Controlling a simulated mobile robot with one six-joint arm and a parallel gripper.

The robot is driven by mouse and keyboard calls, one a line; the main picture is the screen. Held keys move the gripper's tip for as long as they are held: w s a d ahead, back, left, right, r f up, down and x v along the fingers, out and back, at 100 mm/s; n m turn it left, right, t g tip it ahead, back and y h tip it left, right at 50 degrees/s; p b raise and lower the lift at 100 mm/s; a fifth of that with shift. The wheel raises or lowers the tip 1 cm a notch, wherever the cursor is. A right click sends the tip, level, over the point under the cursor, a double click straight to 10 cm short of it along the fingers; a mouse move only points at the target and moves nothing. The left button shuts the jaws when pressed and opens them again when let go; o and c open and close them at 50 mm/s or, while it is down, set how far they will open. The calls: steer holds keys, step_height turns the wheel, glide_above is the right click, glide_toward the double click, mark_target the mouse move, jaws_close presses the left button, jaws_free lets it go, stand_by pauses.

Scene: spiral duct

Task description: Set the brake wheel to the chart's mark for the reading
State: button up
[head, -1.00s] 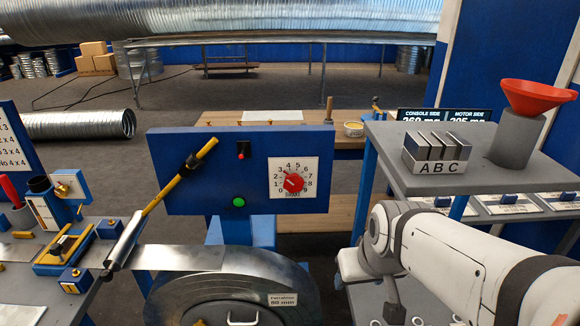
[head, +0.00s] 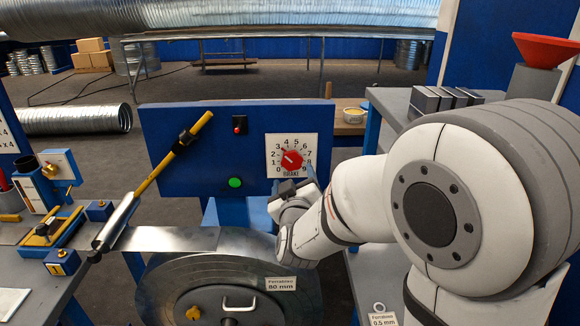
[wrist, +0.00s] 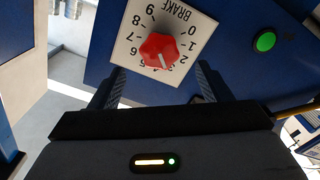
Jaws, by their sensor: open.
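The red brake wheel (head: 291,160) sits on a white dial (head: 273,141) numbered 0 to 9 on the blue panel. In the wrist view the brake wheel (wrist: 158,50) appears upside down, its white pointer line near 3. My gripper (head: 300,186) is just below the dial in the head view. In the wrist view my gripper (wrist: 160,68) is open, its fingers on either side of the lower dial, apart from the wheel. A board with partly cut-off writing (head: 6,135) stands at the left edge; I cannot tell if it is the chart.
A coil (head: 165,290) labelled 80 mm lies below. A grey shelf (head: 395,103) with metal blocks (head: 450,97) stands right.

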mark_target(292, 163)
steer(key=w, duration=0.7)
steer(key=shift+w+p, duration=0.25)
steer(key=shift+p, duration=0.05)
